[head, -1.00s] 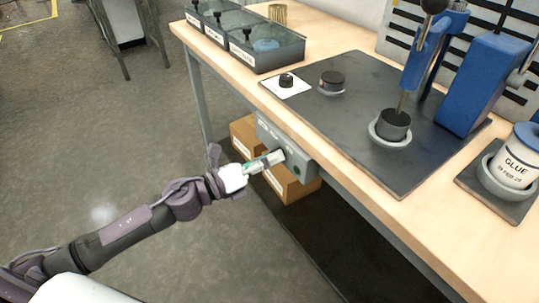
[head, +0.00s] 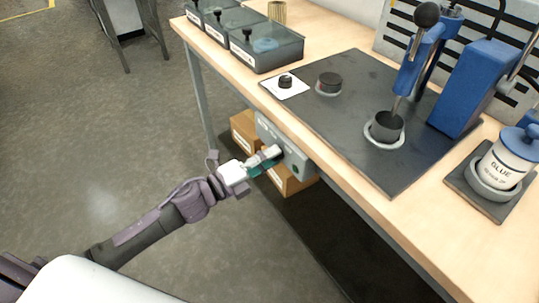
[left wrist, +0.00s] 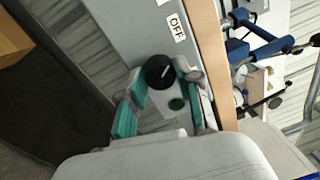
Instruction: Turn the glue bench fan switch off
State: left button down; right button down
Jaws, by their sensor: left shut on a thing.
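The grey switch box (head: 299,161) is fixed under the front edge of the bench. In the left wrist view its face (left wrist: 130,30) carries a white OFF label (left wrist: 177,27) and a black round knob (left wrist: 160,72) with a short white mark. I cannot tell for sure which way the mark points. My left gripper (head: 269,158) reaches the box from the left. In the left wrist view its green-padded fingers (left wrist: 160,88) stand on both sides of the knob, shut on it. My right gripper is not in view.
Cardboard boxes (head: 243,127) stand below the bench. On the bench top (head: 350,37) are lidded bins (head: 267,50), a dark mat (head: 340,115), a blue press (head: 466,88) and a glue pot (head: 508,158).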

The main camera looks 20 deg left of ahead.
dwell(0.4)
pick_arm(q)
jog(key=c, duration=0.8)
grip_release()
jog(key=v, duration=1.2)
jog(key=shift+a, duration=0.1)
